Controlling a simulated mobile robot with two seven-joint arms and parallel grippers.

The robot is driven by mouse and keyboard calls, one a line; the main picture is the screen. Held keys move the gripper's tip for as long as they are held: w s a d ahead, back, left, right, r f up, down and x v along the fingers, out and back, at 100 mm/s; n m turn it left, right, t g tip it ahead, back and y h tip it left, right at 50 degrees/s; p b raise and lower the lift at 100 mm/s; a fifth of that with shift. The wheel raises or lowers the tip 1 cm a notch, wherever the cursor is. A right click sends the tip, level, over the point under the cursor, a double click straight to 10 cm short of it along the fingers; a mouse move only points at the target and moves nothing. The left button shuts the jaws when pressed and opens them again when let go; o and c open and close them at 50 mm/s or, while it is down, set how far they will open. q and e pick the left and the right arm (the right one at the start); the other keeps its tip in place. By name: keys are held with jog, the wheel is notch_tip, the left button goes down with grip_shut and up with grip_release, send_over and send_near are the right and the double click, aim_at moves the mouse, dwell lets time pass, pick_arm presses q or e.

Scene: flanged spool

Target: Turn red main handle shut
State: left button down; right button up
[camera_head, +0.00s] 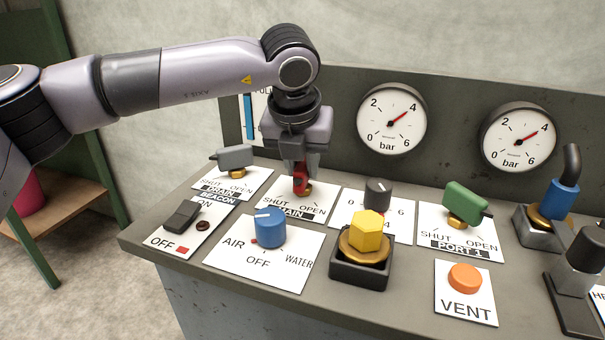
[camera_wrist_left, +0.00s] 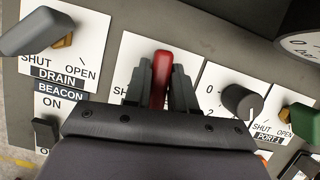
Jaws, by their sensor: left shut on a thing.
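The red main handle (camera_head: 300,178) stands on a white plate (camera_head: 285,209) marked SHUT, OPEN and MAIN, on the grey console. My left gripper (camera_head: 301,170) comes down on it from above, its fingers shut on the handle. In the left wrist view the red handle (camera_wrist_left: 161,79) lies between the two dark fingers (camera_wrist_left: 161,90) and points away from the wrist, roughly midway across its plate. The wrist hides the lower part of the plate there. My right gripper is in neither view.
The grey drain handle (camera_head: 236,157) is left of the gripper, and a dark knob (camera_head: 378,193) is right. In front are a blue selector (camera_head: 270,228) and a yellow hex knob (camera_head: 368,228). Two gauges (camera_head: 391,120) (camera_head: 518,137) stand behind. A green handle (camera_head: 465,202) is further right.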

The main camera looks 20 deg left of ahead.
pick_arm(q)
jog(key=shift+f+m, duration=0.15)
jog(key=shift+m, duration=0.45)
jog(key=shift+m+h, duration=0.5)
jog(key=shift+m, duration=0.4)
jog(key=m+h, duration=0.1)
jog(key=m, duration=0.2)
jog(key=shift+g, duration=0.3)
jog(key=shift+r+m+h+p, duration=0.2)
jog(key=shift+m+h+p, duration=0.25)
jog(key=shift+m, duration=0.55)
jog(key=shift+m+g, duration=0.3)
jog(key=shift+m, duration=0.3)
jog(key=shift+m+h+p, duration=0.35)
jog(key=shift+m+p, duration=0.05)
jog(key=shift+m, duration=0.1)
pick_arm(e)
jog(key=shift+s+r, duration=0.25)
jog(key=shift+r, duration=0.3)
pick_arm(q)
jog(key=shift+m, duration=0.3)
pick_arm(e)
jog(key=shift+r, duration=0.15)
pick_arm(q)
jog(key=shift+f, duration=0.1)
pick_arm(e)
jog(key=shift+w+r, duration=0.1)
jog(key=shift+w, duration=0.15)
